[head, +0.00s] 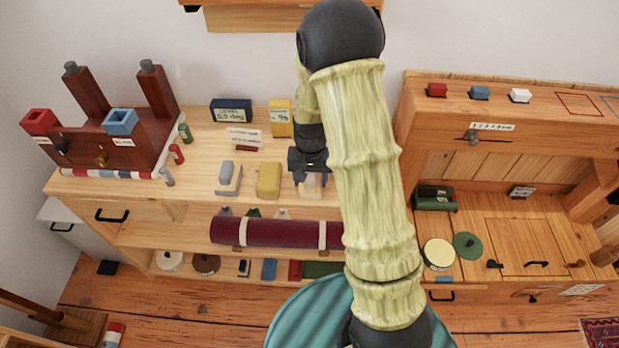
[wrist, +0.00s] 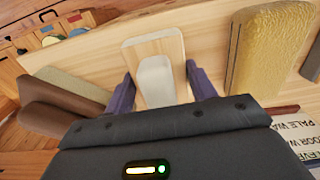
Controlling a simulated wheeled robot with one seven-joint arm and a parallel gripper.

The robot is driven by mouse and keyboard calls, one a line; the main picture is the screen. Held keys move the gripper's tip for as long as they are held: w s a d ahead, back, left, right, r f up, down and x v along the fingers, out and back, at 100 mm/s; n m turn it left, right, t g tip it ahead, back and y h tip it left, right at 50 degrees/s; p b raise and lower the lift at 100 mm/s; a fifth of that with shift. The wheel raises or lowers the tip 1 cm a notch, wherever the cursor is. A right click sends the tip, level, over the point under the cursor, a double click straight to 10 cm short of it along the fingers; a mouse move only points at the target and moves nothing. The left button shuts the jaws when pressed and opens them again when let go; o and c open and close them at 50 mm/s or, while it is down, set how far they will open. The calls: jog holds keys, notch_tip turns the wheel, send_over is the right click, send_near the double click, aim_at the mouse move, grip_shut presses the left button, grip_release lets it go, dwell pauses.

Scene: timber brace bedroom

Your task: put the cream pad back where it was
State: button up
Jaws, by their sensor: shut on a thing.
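My gripper (head: 310,172) reaches down over the front part of the workbench top (head: 205,150). In the wrist view its dark fingers (wrist: 162,92) are shut on the cream pad (wrist: 155,80), a whitish block on a rounded pale wooden plate. The pad (head: 312,187) also shows below the gripper in the head view, partly covered. I cannot tell whether it touches the bench. A yellow pad (head: 268,181) lies just left of it in the head view, and a grey pad (head: 227,172) lies farther left.
My arm hides part of the bench's right end. A dark red roll (head: 275,232) lies below the front edge. A yellow box (head: 280,118) and a navy box (head: 231,110) stand behind. A cabinet (head: 500,217) holds round cream and green discs at right.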

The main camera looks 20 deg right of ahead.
jog(key=shift+d+f, duration=0.2)
jog(key=o, duration=1)
jog(key=shift+c, duration=0.2)
jog(key=shift+r, duration=0.1)
notch_tip(320, 180, up, 12)
jog(key=shift+r+p, duration=0.1)
jog(key=shift+p, duration=0.35)
jog(key=s+r+n+t, duration=0.2)
jog(key=s+n, duration=0.1)
jog(key=s, duration=1.1)
jog(key=shift+r+n+t, duration=0.2)
jog(key=shift+n+t, duration=0.1)
jog(key=shift+a, duration=0.1)
